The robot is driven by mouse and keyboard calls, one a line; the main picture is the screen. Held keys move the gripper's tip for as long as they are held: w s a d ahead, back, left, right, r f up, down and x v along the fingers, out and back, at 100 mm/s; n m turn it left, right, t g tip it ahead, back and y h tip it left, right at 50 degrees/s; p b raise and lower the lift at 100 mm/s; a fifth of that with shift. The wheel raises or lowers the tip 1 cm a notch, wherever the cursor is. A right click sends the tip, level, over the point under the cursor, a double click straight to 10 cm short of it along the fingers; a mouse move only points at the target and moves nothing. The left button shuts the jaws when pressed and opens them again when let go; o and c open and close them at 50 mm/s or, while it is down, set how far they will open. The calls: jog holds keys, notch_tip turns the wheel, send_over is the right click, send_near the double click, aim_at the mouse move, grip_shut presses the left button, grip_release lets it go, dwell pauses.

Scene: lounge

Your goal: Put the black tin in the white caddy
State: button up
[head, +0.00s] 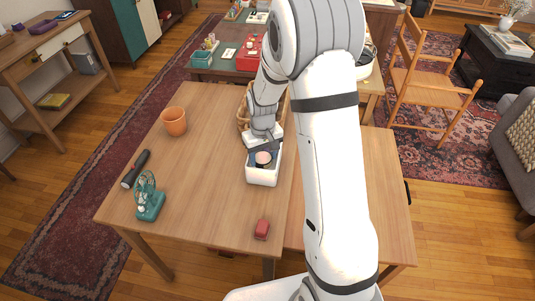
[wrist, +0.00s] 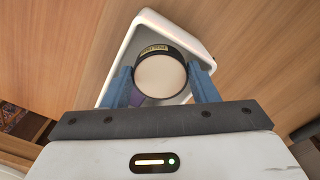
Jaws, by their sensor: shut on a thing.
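The black tin (wrist: 160,76) has a pale round end and a dark side with a small yellow label. In the wrist view it sits between the two blue fingers of my gripper (wrist: 161,85), which are shut on it. The white caddy (wrist: 185,32) lies right behind the tin in that view, its rim around it. In the head view the tin (head: 263,158) shows over the opening of the white caddy (head: 262,178), with my gripper (head: 263,150) above it. I cannot tell whether the tin touches the caddy floor. Something purple shows partly below the tin.
A wicker basket (head: 242,114) is just behind the caddy. The table left of the caddy is mostly clear.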

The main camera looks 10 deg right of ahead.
aim_at(263, 158)
jog(key=shift+r, duration=0.1)
jog(key=shift+f+b, duration=0.55)
jog(key=shift+f, duration=0.1)
jog(key=o, duration=0.7)
jog(key=shift+o, duration=0.2)
jog(key=shift+r, duration=0.1)
notch_tip(263, 158, up, 12)
jog(key=p, duration=0.1)
jog(key=s+d+r+m+t, duration=0.1)
jog(key=s+r, duration=0.3)
jog(key=s, duration=0.7)
jog(key=s+d+r+m+t, duration=0.1)
jog(key=s+r, duration=0.4)
jog(key=s, duration=0.6)
jog(key=shift+s+d+m, duration=0.3)
jog(key=shift+s+d, duration=0.1)
